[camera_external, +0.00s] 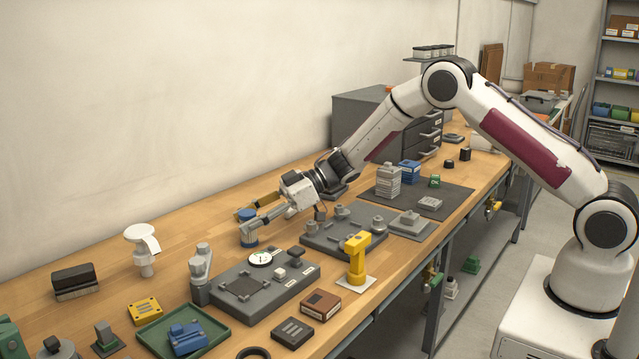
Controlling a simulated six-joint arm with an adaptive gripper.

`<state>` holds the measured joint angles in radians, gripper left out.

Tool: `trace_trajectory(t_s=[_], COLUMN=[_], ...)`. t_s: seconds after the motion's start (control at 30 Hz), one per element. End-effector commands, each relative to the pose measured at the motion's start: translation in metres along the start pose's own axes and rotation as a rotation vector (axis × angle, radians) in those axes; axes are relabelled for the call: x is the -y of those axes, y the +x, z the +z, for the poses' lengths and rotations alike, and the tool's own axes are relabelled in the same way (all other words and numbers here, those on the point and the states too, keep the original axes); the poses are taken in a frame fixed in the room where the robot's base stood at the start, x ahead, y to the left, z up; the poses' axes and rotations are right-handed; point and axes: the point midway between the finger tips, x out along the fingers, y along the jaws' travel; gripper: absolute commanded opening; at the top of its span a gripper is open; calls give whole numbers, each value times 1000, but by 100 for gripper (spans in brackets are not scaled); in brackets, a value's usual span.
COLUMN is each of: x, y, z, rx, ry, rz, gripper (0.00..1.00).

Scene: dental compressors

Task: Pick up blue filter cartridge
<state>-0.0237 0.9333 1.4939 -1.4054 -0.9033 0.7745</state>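A blue cylinder that looks like the filter cartridge (249,242) stands upright on the wooden bench, left of the middle of the external view. My gripper (243,221) reaches down to it from the right. One finger lies behind the cartridge and a grey finger crosses in front of it, hiding its middle. The fingers are apart with the cartridge between them. I cannot tell whether they press on it. The cartridge's base appears to be at bench level.
A grey fixture plate (350,229) with small parts lies just right of the cartridge. A dial gauge plate (225,297) and a yellow stand (357,262) are nearer the front. A white funnel-like part (143,250) stands to the left. Bare bench lies between.

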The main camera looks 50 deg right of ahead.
Motion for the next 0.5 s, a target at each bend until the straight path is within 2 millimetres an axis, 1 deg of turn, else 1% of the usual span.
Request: trace_trajectory(t_s=[0.03,0.07,0.1,0.13,0.5], x=[0,0,0,0,0], y=[0,0,0,0,-1], z=[0,0,0,0,-2], rx=[0,0,0,0,-1], ry=[0,0,0,0,-1], rz=[0,0,0,0,0], gripper=[24,16,6,4,4])
